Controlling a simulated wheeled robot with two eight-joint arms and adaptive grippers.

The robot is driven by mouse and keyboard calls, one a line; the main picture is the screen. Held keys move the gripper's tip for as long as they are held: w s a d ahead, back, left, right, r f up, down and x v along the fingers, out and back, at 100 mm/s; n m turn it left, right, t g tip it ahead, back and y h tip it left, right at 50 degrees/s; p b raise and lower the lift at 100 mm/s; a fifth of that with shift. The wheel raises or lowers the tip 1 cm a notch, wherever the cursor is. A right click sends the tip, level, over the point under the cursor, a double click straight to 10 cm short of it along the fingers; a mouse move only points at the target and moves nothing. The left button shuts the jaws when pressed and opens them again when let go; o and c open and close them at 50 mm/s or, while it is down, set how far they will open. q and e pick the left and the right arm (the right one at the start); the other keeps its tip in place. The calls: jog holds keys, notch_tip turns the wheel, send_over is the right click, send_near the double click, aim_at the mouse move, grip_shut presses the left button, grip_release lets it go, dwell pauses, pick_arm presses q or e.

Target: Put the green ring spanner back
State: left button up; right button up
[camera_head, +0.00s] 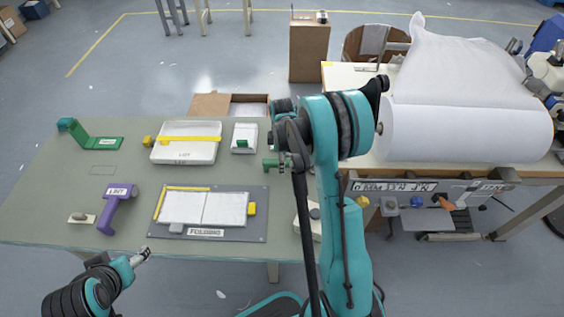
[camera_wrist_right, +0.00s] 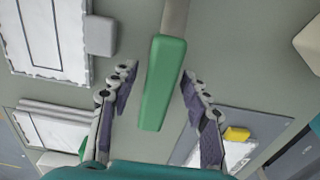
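The green ring spanner shows its green grip (camera_wrist_right: 164,85) in the right wrist view, with a grey shank running out of the top edge. Its ring end is out of that view. My right gripper (camera_wrist_right: 158,98) is open, with one finger on each side of the green grip. Neither finger visibly touches it. In the head view a green piece (camera_head: 270,162), which looks like this grip, shows beside my right arm; the arm hides most of the gripper. My left gripper (camera_head: 142,256) is low at the left, off the table's front edge; its finger opening is too small to judge.
The table (camera_head: 60,205) holds a green bracket (camera_head: 100,142), white tray (camera_head: 185,152), small tray (camera_head: 244,132), purple tool (camera_head: 117,208) and grey mat (camera_head: 255,225) with a white pad. A white fabric roll (camera_head: 460,130) stands right. Bare table lies at the left.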

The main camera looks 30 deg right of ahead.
jog(key=shift+r+p, duration=0.35)
jog(key=shift+r, duration=0.1)
notch_tip(320, 180, up, 6)
jog(key=p, duration=0.2)
jog(key=shift+a+r+p, duration=0.1)
jog(key=shift+r+p, duration=0.15)
jog(key=shift+p, duration=0.15)
jog(key=s+a+r+m+t, duration=0.3)
jog(key=s+a+r+m, duration=0.35)
jog(key=r, duration=0.55)
jog(key=s+a+r+m+t, duration=0.2)
jog(key=s+a+m+t, duration=0.2)
jog(key=s+a, duration=0.4)
jog(key=shift+s+a+r+m, duration=0.35)
jog(key=shift+s+m, duration=0.2)
jog(key=shift+s, duration=1.65)
